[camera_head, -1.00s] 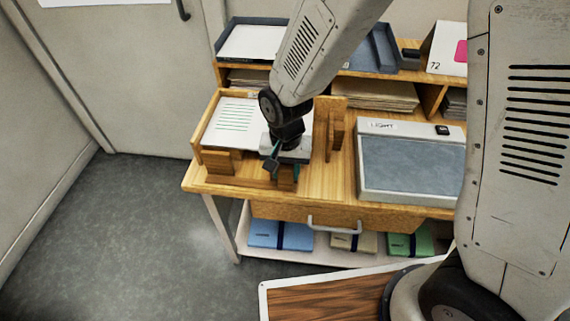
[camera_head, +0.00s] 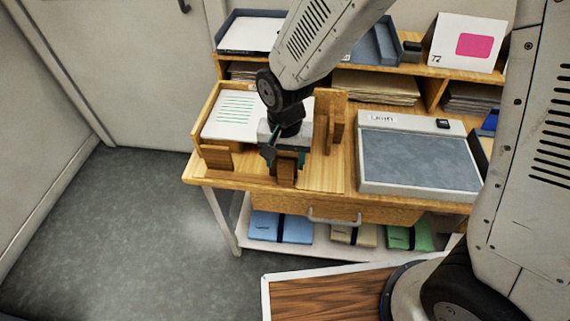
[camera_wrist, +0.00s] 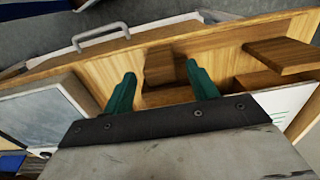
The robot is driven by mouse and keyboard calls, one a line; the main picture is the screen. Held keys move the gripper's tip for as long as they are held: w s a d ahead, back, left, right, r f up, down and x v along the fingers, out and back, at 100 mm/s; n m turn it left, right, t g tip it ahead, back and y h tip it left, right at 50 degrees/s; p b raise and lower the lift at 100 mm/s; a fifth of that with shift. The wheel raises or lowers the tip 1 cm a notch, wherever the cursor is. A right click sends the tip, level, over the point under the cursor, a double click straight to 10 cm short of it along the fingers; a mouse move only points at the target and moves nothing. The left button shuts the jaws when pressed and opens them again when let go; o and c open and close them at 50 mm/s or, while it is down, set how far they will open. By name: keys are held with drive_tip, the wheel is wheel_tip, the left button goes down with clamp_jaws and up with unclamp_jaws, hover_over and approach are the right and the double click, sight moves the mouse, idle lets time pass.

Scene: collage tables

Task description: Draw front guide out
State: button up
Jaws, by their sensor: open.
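The front guide, a wooden block (camera_head: 285,172), stands at the front edge of the desk, in front of the wooden paper tray (camera_head: 205,105). My gripper (camera_head: 285,158) is over it, pointing down, with its green fingers apart. In the wrist view the open fingers of my gripper (camera_wrist: 163,86) are on either side of the block (camera_wrist: 160,66), with a gap showing between it and the fingers. Whether the fingers touch it lower down cannot be told. The gripper hides part of the block and the tray's right side in the head view.
Another wooden block (camera_head: 217,157) is at the tray's front left, and an upright wooden guide (camera_head: 328,120) is to the right. A light box (camera_head: 418,158) lies farther right. A drawer handle (camera_head: 334,219) juts from the desk front. The floor at the left is clear.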

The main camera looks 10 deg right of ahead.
wheel_tip(320, 180, up, 5)
drive_tip(key=shift+f, duration=0.1)
idle(0.6)
drive_tip(key=shift+s+d+n, duration=0.15)
drive_tip(key=shift+s+n, duration=0.05)
drive_tip(key=shift+n, duration=0.1)
drive_tip(key=s+d+r+n, duration=0.1)
drive_tip(key=s+d+r, duration=0.7)
drive_tip(key=d+r, duration=0.1)
drive_tip(key=s+d+r+n+t, duration=0.1)
drive_tip(key=s+d+r, duration=0.7)
drive_tip(key=d, duration=0.4)
drive_tip(key=shift+s+d+r, duration=0.15)
drive_tip(key=shift+d+r, duration=0.15)
drive_tip(key=shift+r, duration=0.15)
idle(0.5)
